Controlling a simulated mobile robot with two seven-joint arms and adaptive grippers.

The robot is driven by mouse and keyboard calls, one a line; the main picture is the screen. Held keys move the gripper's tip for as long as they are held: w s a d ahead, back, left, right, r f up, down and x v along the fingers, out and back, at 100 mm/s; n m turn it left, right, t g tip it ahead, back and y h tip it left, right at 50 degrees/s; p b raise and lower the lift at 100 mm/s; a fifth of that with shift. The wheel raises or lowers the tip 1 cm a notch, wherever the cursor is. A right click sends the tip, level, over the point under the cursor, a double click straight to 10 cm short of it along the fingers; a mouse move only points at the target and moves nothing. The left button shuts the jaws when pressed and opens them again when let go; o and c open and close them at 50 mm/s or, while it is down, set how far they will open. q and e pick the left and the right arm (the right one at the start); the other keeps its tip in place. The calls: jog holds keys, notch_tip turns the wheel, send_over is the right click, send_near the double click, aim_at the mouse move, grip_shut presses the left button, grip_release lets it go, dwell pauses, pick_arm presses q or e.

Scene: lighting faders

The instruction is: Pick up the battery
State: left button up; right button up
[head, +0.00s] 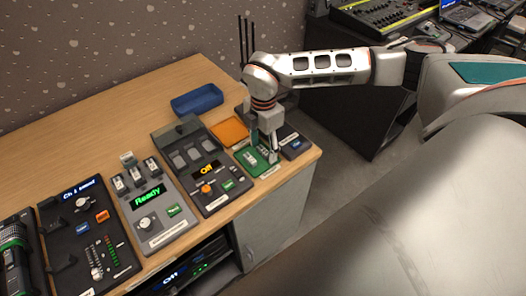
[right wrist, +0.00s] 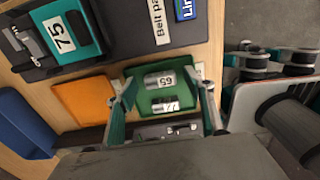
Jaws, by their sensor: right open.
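Two small silver cylinders with white labels, which look like batteries, lie on a green tray (right wrist: 137,127) in the right wrist view. One battery (right wrist: 157,80) is marked 65; the other battery (right wrist: 164,105) seems marked 77. In the head view the green tray (head: 262,172) is near the table's right end. My right gripper (head: 270,158) points down over it. In the right wrist view its open fingers (right wrist: 163,90) are on either side of the batteries, with nothing held. I cannot tell the exact height of the fingertips. My left gripper is not in view.
An orange pad (head: 229,132) and a blue bin (head: 197,100) are behind the tray. A dark belt-pack device (head: 293,144) is to its right, and consoles with faders (head: 203,170) stand to its left. The table's back left is clear.

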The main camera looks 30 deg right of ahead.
jog(key=c, duration=1.1)
jog(key=shift+r, duration=0.1)
jog(key=shift+c, duration=0.2)
